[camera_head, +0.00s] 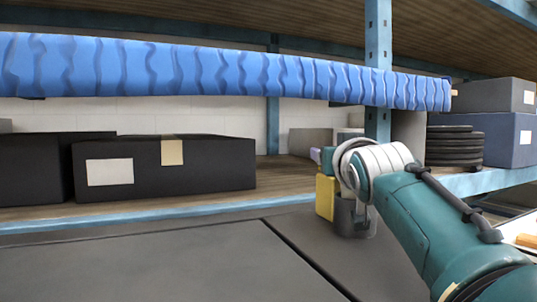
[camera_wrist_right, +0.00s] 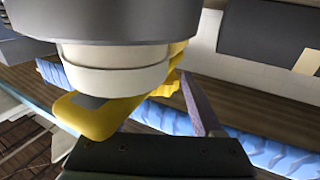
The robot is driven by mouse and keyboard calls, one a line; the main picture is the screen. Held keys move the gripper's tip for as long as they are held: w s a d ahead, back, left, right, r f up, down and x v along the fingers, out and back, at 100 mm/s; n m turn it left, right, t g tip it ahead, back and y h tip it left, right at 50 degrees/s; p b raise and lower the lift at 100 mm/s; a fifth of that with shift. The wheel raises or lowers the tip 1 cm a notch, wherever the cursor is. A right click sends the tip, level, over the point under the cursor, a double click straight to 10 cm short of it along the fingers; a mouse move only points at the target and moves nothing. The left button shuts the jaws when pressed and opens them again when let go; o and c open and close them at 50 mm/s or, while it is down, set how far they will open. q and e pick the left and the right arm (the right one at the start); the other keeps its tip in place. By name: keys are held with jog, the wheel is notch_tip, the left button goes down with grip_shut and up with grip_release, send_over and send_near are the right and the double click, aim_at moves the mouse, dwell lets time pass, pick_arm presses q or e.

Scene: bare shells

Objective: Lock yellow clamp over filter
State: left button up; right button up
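The yellow clamp (camera_head: 325,197) shows as a yellow piece left of my right wrist in the head view. In the right wrist view the clamp (camera_wrist_right: 95,115) slants below a grey and white round body (camera_wrist_right: 112,62), which looks like the filter. My right gripper (camera_wrist_right: 140,118) is at the clamp, its dark body at the bottom. One purple-grey finger stands right of the clamp, well off the gripper's middle, so the gripper looks open. The other finger is not clear, and I cannot tell whether either touches the clamp. My left gripper is out of view.
A blue padded beam (camera_head: 220,75) crosses above the shelf (camera_head: 275,172). Black boxes (camera_head: 165,165) stand at the left. A blue post (camera_head: 377,60) rises behind my right wrist. Black stacked discs (camera_head: 454,147) and grey boxes (camera_head: 505,135) stand at the right. The dark surface (camera_head: 150,265) in front is clear.

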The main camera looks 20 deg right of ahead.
jog(key=shift+o, duration=0.4)
jog(key=shift+s, duration=0.1)
jog(key=shift+s, duration=0.2)
jog(key=p+v, duration=0.2)
jog(key=v, duration=0.7)
jog(key=shift+s, duration=0.2)
jog(key=shift+a, duration=0.15)
